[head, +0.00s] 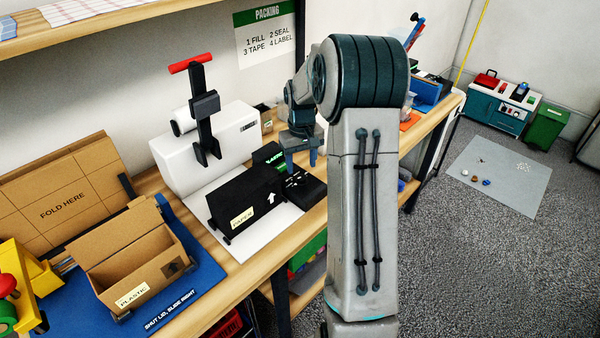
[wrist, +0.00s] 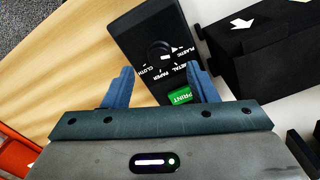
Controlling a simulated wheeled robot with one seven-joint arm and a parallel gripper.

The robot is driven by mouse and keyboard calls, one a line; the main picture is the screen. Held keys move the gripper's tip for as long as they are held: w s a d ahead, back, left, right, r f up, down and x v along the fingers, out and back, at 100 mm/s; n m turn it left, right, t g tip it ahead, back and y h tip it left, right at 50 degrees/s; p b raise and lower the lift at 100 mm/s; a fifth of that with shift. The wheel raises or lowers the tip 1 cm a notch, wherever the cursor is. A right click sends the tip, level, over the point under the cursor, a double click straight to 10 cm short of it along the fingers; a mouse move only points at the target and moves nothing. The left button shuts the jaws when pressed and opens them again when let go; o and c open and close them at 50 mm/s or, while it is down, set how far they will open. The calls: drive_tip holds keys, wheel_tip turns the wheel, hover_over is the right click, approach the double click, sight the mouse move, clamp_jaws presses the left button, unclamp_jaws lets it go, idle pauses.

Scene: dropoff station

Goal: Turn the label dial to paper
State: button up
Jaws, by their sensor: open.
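The label dial (wrist: 160,50) is a dark round knob on a black control box (wrist: 140,22). White words around its lower side read cloth, paper, metal and plastic. A green print button (wrist: 180,96) sits below it. I cannot tell which word the dial points at. In the wrist view my gripper (wrist: 158,68) is open, with one blue finger on each side of the box's lower part and the word ring between them. In the head view my gripper (head: 301,160) points down over the control box (head: 303,188). I cannot tell whether the fingers touch anything.
A black box labelled paper (head: 242,205) stands just left of the control box. Behind is a white machine (head: 215,145) with a red-handled press (head: 203,100). An open carton labelled plastic (head: 135,255) stands on a blue mat (head: 203,268). Bare wood (wrist: 75,70) shows beside the control box.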

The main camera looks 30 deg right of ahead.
sight(302, 177)
drive_tip(key=shift+f, duration=2.35)
